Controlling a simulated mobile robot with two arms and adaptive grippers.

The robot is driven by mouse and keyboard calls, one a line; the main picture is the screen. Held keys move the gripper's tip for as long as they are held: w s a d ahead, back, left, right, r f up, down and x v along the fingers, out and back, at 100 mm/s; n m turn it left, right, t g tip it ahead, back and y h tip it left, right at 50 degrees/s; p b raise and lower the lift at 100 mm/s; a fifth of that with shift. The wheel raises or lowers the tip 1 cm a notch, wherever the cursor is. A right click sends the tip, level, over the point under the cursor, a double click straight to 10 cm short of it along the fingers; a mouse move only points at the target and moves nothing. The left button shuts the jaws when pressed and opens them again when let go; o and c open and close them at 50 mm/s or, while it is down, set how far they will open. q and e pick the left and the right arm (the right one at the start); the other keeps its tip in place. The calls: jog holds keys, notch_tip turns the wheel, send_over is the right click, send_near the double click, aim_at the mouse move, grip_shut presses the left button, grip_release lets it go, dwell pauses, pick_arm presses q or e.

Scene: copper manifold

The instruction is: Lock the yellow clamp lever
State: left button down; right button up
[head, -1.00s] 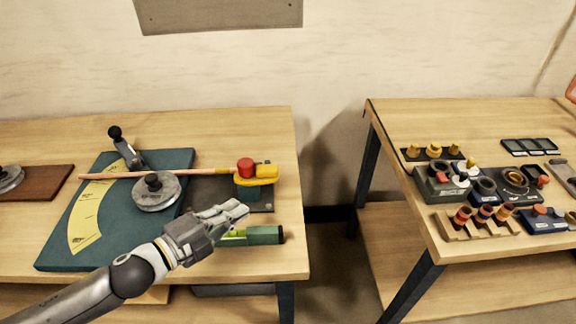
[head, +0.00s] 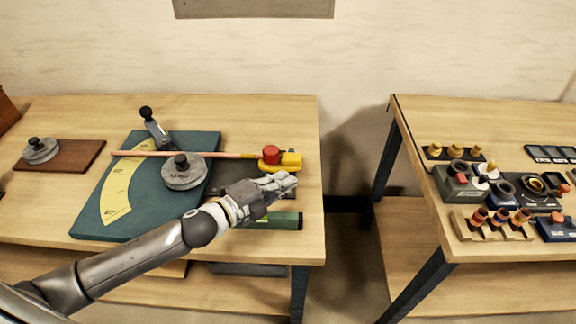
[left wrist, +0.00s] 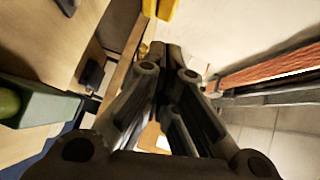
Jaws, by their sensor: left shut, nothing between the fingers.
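The yellow clamp lever (head: 289,163) shows in the head view at the right end of the copper tube (head: 225,156), beside a red knob (head: 271,154). My left gripper (head: 290,181) is shut and empty, just in front of the lever in the picture and partly covering the clamp's base. Whether it touches the lever cannot be told. In the left wrist view the shut fingers (left wrist: 160,75) point away, with a yellow part (left wrist: 166,10) beyond their tips and the copper tube (left wrist: 270,70) at the right. My right gripper is in neither view.
A teal bending board (head: 95,226) with a yellow scale and a round grey weight (head: 183,172) lies left of the gripper. A green level (head: 285,220) lies below it near the table edge. A second table (head: 480,255) with fittings stands right, across a gap.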

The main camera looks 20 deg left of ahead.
aim_at(282, 158)
pick_arm(q)
jog(key=w, duration=0.1)
jog(key=w+p, duration=0.1)
jog(key=w, duration=0.1)
jog(key=w+f, duration=0.1)
jog(key=shift+w+a, duration=0.1)
jog(key=shift+w, duration=0.45)
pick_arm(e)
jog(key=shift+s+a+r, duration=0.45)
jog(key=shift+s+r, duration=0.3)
pick_arm(q)
jog(key=shift+y, duration=0.3)
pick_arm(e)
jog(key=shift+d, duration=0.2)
